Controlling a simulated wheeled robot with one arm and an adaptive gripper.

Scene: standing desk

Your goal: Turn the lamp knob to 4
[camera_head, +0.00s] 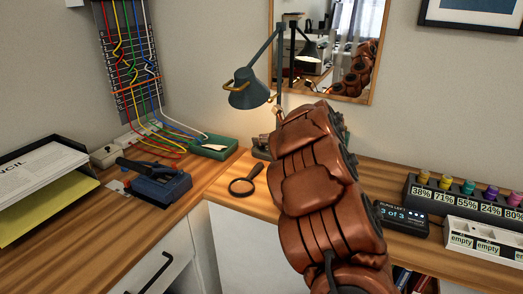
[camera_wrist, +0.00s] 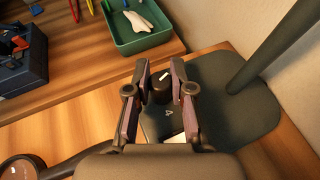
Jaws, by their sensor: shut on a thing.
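The lamp (camera_head: 248,92) is a dark grey-blue desk lamp with a conical shade, shown by the mirror in the head view. My arm hides most of its base there. In the wrist view the lamp base (camera_wrist: 245,105) is a dark plate with a post rising at the right. The black lamp knob (camera_wrist: 161,94) carries a pale pointer mark toward its far side. A pale digit that looks like a 4 shows on the plate just on the near side of the knob. My gripper (camera_wrist: 162,80) is shut on the knob, one finger on each side.
A magnifying glass (camera_head: 246,181) lies left of the lamp. A green tray (camera_head: 213,147) with a white item sits behind it. A dark blue box with tools (camera_head: 160,185) stands at left. A rack of coloured bottles (camera_head: 465,199) and a small display (camera_head: 401,217) are at right.

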